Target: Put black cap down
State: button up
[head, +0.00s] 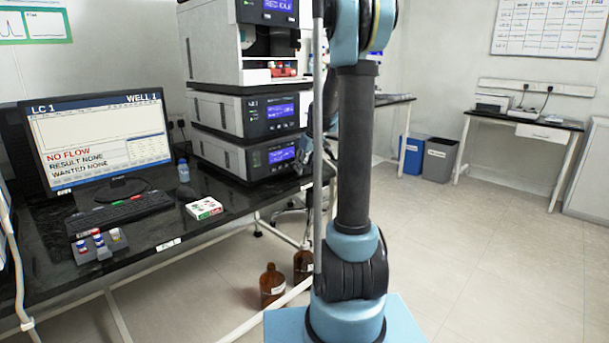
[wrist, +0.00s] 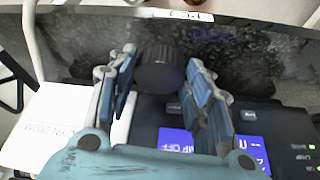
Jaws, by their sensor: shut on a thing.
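The black cap (wrist: 160,68) is a dark, ribbed round piece. It sits between the two fingertips of my gripper (wrist: 157,88) in the wrist view, and the gripper is shut on it. Behind the cap in that view is the dark speckled bench top (wrist: 270,55). I cannot tell whether the cap touches the bench or is held above it. In the head view my arm hides the cap and most of the gripper, close to the right end of the bench.
Stacked instrument modules (head: 245,120) with blue screens stand beside the gripper. A monitor (head: 100,140), a vial rack (head: 97,243), a red-green-white box (head: 204,208) and a small bottle (head: 183,170) are on the bench. Brown bottles (head: 272,285) stand on the floor below.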

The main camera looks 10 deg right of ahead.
aim_at(305, 167)
notch_tip(305, 167, down, 3)
jog(key=shift+r, duration=0.15)
jog(key=shift+w+a+f, duration=0.25)
jog(key=shift+w+f, duration=0.05)
jog(key=shift+f, duration=0.15)
jog(key=o, duration=0.8)
jog(key=shift+c, duration=0.2)
